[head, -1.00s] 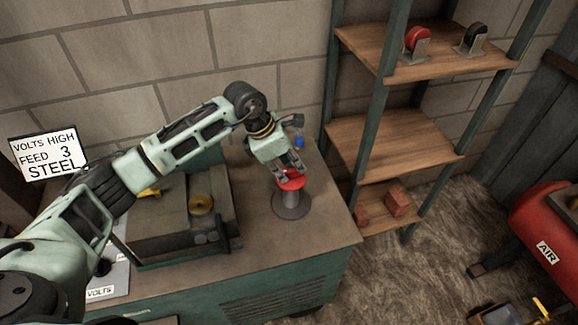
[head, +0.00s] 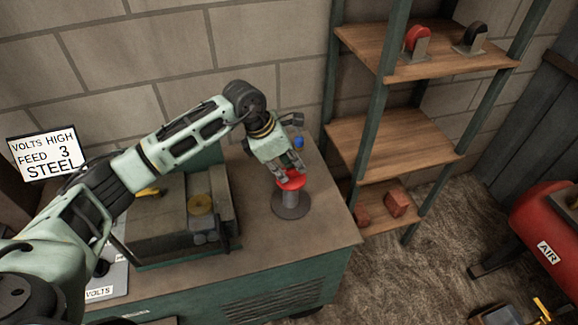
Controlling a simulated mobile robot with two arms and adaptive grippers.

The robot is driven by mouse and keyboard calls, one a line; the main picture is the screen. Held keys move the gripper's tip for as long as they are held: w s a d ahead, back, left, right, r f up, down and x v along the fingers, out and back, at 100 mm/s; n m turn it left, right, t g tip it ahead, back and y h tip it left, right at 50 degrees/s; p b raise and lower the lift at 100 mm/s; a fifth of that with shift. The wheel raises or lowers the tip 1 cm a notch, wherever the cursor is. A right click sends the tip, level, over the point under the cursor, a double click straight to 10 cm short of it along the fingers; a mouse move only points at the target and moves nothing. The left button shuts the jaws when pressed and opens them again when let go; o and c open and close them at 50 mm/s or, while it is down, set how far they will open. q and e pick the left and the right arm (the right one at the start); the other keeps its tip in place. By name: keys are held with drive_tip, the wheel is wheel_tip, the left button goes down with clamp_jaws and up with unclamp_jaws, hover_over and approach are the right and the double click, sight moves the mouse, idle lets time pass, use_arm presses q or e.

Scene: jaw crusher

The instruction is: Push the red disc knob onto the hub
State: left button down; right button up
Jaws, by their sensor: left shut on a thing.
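The red disc knob (head: 292,182) is in the head view, at the top of a grey round-based stand (head: 291,205) on the bench. My left gripper (head: 289,174) comes down from above and is shut on the red disc knob. The fingers hide part of the knob, and I cannot tell whether it is seated on the stand. My right gripper is not in view.
A sign (head: 46,152) reading "VOLTS HIGH FEED 3 STEEL" stands at the left. A shelf rack (head: 392,140) with a red wheel (head: 417,38) and a black wheel (head: 474,37) stands right of the bench. A red air tank (head: 545,225) is at far right. The bench front right is clear.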

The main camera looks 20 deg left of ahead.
use_arm(q)
drive_tip(key=shift+b, duration=0.35)
idle(0.7)
drive_tip(key=shift+f+b, duration=0.5)
idle(0.4)
drive_tip(key=c, duration=1.7)
unclamp_jaws()
drive_tip(key=v, duration=1.2)
